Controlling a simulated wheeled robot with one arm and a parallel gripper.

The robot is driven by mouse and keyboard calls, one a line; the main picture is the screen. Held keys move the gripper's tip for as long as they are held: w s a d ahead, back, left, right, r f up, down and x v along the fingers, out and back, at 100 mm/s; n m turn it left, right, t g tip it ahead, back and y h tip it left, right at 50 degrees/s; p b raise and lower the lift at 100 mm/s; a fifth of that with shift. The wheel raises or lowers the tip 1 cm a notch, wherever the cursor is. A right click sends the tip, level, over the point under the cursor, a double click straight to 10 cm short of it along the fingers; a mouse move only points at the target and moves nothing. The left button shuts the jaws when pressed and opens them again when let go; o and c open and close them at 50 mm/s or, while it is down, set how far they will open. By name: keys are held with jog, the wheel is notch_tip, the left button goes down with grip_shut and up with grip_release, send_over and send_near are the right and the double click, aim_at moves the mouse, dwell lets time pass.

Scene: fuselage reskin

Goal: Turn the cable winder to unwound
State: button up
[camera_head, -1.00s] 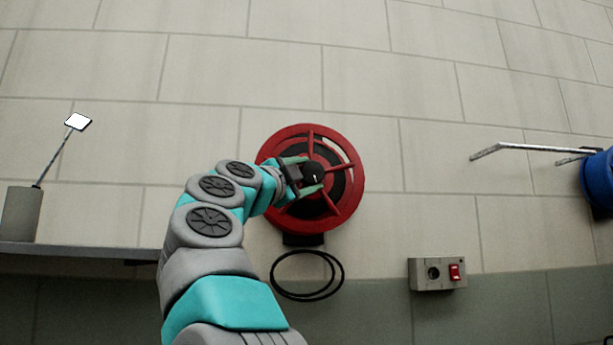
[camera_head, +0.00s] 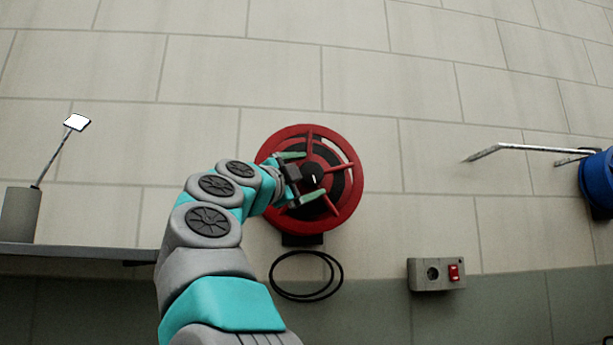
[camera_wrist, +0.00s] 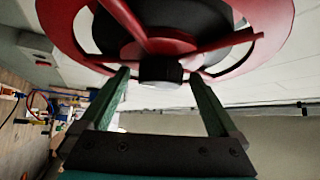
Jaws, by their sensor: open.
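The cable winder (camera_head: 350,210) is a red spoked wheel with a dark inner drum, mounted on the wall in the middle of the head view. It also fills the top of the wrist view (camera_wrist: 265,45). A black knob (camera_head: 313,178) sits at its hub and shows between the fingers in the wrist view (camera_wrist: 161,73). My gripper (camera_head: 300,177) is at the wheel's face with its fingers spread above and below the knob, apart from it. In the wrist view the green fingers (camera_wrist: 160,88) stand open on either side of the knob. My arm hides part of the wheel's left side.
A looped black cable (camera_head: 307,298) hangs below the winder. A grey box with a red switch (camera_head: 454,272) is at lower right. A metal rod (camera_head: 530,149) and a blue object (camera_head: 598,180) are at right. A shelf edge (camera_head: 80,253) is at left.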

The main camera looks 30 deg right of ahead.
jog(key=b+v, duration=0.1)
jog(key=v, duration=0.6)
jog(key=shift+a, duration=0.35)
jog(key=shift+s+f, duration=0.1)
